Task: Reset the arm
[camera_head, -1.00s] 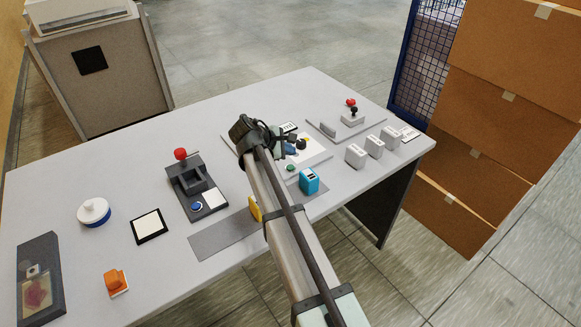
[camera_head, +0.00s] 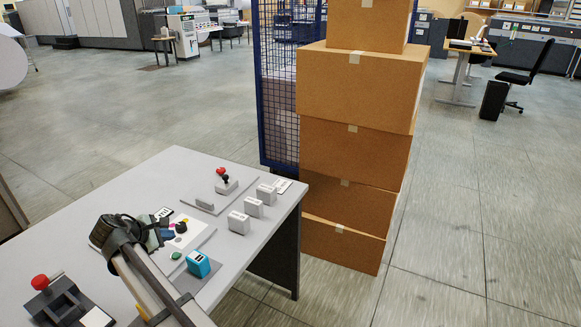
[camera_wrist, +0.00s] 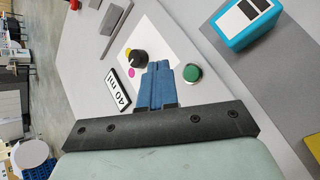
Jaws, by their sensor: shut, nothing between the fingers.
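My gripper (camera_wrist: 160,85) shows in the wrist view as two blue fingers side by side, shut with nothing between them. They are above a white sheet with a black knob (camera_wrist: 139,58), beside a green button (camera_wrist: 192,73) and a "40 ml" label (camera_wrist: 118,88). Whether the fingertips touch anything I cannot tell. In the head view the gripper (camera_head: 167,234) is partly hidden behind my wrist, over the white panel on the grey table (camera_head: 110,195).
A blue box (camera_head: 198,264) stands close to the gripper. Several white blocks (camera_head: 253,207) and a red-knobbed stamp (camera_head: 226,183) are at the table's far right. A red-knobbed black device (camera_head: 55,300) is at lower left. Stacked cartons (camera_head: 355,150) and a blue mesh fence (camera_head: 283,110) stand beyond.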

